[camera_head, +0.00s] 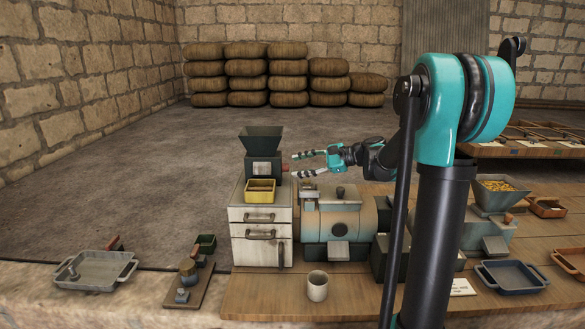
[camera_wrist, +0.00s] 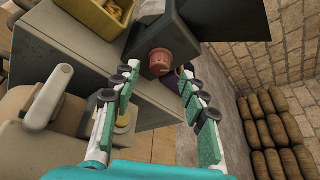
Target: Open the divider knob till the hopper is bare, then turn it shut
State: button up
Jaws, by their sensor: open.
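A dark green hopper (camera_head: 262,133) tops a small divider body (camera_head: 262,168) on a pale cabinet (camera_head: 260,214). The hopper's inside is hidden, so I cannot tell what it holds. A reddish-brown knob (camera_head: 284,167) sticks out of the divider's right side; it also shows in the wrist view (camera_wrist: 160,61). My gripper (camera_head: 296,165) is open and level with the knob, to its right. In the wrist view my two fingers (camera_wrist: 158,70) point at the knob, one on either side, with no clear contact. A yellow tray (camera_head: 260,187) with tan pieces (camera_wrist: 117,8) sits before the divider.
A rounded machine (camera_head: 340,222) stands just below my gripper. A second hopper (camera_head: 497,195) with yellow pieces stands at the right. Stacked sacks (camera_head: 288,75) line the back wall.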

aim_at(286, 168)
jog(key=shift+x, duration=1.5)
grip_shut()
